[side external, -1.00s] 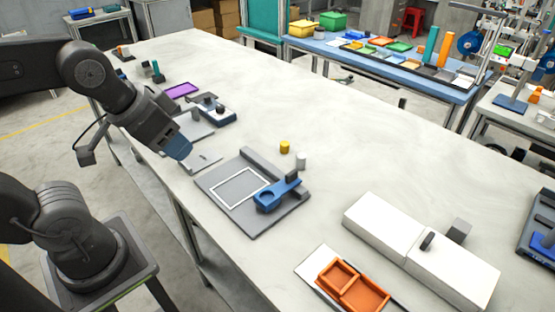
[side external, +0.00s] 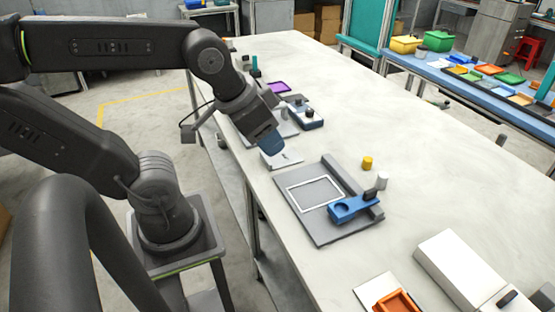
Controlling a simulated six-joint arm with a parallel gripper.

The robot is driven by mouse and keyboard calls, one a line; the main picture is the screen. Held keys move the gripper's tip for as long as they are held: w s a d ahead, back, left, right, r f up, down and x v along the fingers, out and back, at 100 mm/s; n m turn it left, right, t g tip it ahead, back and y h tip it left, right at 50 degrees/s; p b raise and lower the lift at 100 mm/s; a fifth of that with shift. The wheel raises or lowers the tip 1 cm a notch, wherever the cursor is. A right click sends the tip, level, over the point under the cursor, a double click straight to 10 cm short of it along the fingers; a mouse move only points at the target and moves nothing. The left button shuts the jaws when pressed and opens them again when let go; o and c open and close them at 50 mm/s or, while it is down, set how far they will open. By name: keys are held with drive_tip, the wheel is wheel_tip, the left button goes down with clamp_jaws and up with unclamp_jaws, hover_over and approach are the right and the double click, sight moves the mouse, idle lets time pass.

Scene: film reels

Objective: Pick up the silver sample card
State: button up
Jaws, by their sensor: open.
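A small flat silver-grey card (side external: 284,160) lies on the bench near its front edge, with a small dark mark or part on it; I take it for the sample card, though it is too small to be sure. My gripper (side external: 273,147), with blue fingers, points down just above its left back part and hides some of it. The gripper is open. I see nothing held, and I cannot tell whether the fingertips touch the card.
A grey fixture plate (side external: 340,225) with a white square outline and a blue clamp (side external: 352,207) stands to the right. A yellow cylinder (side external: 367,162) and a white cylinder (side external: 382,181) stand behind it. A blue-grey device (side external: 304,115) is behind my gripper. The bench's middle is clear.

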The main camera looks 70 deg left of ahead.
idle(0.4)
drive_tip(key=n+g, duration=0.6)
drive_tip(key=n, duration=1.2)
hover_over(266, 157)
wheel_tip(266, 157, down, 14)
drive_tip(key=f, duration=0.7)
drive_tip(key=shift+w+d+f, duration=0.1)
drive_tip(key=shift+d+f, duration=0.1)
drive_tip(key=shift+f, duration=0.2)
drive_tip(key=shift+a+f, duration=0.1)
drive_tip(key=shift+f, duration=2.55)
drive_tip(key=shift+c, duration=0.4)
clamp_jaws()
